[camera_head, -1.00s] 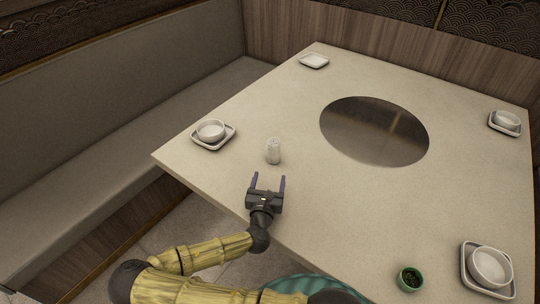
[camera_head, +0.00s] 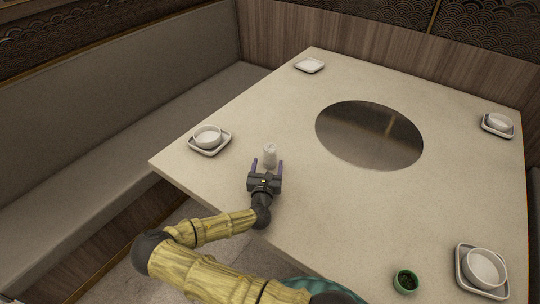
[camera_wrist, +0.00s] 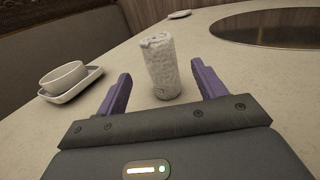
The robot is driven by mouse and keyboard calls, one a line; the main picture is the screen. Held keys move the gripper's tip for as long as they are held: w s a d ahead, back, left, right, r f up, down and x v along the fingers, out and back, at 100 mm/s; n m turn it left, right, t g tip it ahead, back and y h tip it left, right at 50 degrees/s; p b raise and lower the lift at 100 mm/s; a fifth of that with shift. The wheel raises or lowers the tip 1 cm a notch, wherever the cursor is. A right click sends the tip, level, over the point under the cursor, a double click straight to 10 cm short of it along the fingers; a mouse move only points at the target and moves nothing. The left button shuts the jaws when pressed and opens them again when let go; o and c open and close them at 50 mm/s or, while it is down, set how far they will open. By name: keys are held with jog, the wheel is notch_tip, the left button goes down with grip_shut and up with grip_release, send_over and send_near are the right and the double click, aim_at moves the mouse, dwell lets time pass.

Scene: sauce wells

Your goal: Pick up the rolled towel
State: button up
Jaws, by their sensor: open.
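The rolled towel (camera_head: 270,155) is a pale, textured roll standing upright on the table near its front left side. It also shows in the wrist view (camera_wrist: 161,68), just beyond and between the fingers. My gripper (camera_head: 267,166) is open, with its two purple fingers on either side of the line to the towel. In the wrist view my gripper (camera_wrist: 163,90) is empty, and the towel's base appears about level with the fingertips. I cannot tell whether any finger touches it.
A white bowl on a square dish (camera_head: 210,148) stands left of the towel. A dark round inset plate (camera_head: 369,135) lies in the table (camera_head: 330,215). A green cup (camera_head: 405,281) and another bowl on a dish (camera_head: 482,271) are at the front right. Table around the towel is clear.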

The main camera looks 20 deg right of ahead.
aim_at(269, 158)
jog(key=shift+x, duration=1.5)
jog(key=shift+w, duration=0.1)
jog(key=p+x, duration=0.1)
jog(key=x, duration=0.4)
jog(key=shift+d+f, duration=0.1)
jog(key=shift+f, duration=0.05)
jog(key=c, duration=1.1)
